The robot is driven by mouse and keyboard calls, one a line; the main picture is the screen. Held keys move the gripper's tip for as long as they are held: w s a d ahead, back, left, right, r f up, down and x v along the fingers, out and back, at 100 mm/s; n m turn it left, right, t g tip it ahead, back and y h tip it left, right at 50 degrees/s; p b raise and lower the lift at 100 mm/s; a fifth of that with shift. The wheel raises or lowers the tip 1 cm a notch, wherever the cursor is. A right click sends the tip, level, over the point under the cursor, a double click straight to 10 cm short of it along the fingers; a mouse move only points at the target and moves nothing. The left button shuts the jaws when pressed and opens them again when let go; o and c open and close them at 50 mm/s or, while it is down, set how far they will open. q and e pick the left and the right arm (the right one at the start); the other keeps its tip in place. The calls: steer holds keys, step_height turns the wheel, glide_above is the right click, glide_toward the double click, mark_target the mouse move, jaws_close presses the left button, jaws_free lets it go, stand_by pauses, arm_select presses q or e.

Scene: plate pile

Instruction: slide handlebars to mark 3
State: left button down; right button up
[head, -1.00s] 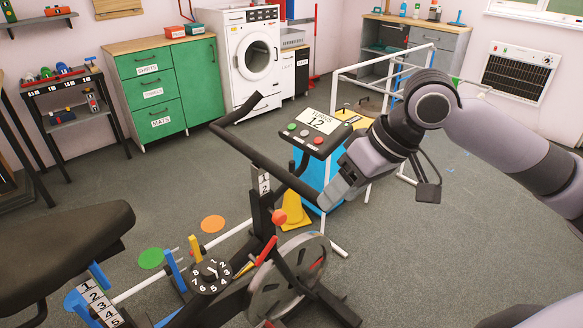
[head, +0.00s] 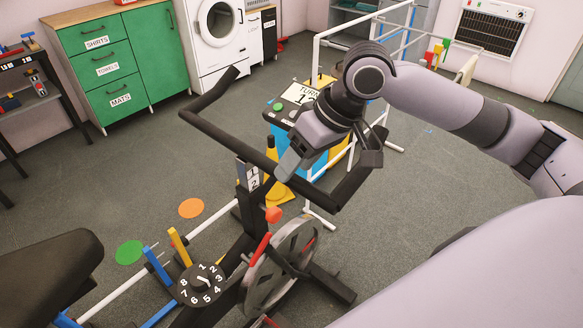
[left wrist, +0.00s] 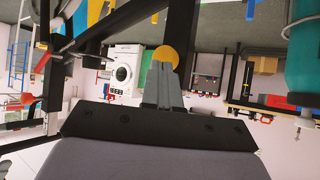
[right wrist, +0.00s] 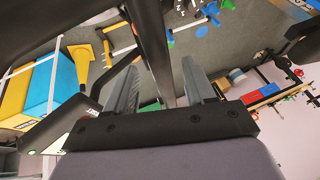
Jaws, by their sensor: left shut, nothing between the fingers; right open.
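The black handlebars (head: 226,140) sit on top of the exercise bike's upright post (head: 250,202), which carries a white scale (head: 250,175) showing 1 and 2. No 3 is visible on it. My right gripper (head: 286,166) is open at the front bar, just right of the post. In the right wrist view a dark bar (right wrist: 151,40) runs through the gap between the open fingers (right wrist: 160,78); contact cannot be told. My left gripper (left wrist: 163,68) is shut and empty in its wrist view, and out of the head view.
A numbered dial (head: 202,284), a red lever (head: 260,249) and the flywheel (head: 268,285) lie below the post. The black seat (head: 45,268) is at lower left. A console (head: 297,100) and white frame (head: 316,75) stand behind. Floor at right is open.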

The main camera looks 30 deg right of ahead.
steer(key=shift+x, duration=1.2)
steer(key=shift+c, duration=0.3)
jaws_close()
step_height(320, 180, up, 4)
steer(key=p, duration=0.5)
steer(key=shift+f, duration=0.2)
steer(key=shift+o, duration=0.3)
jaws_free()
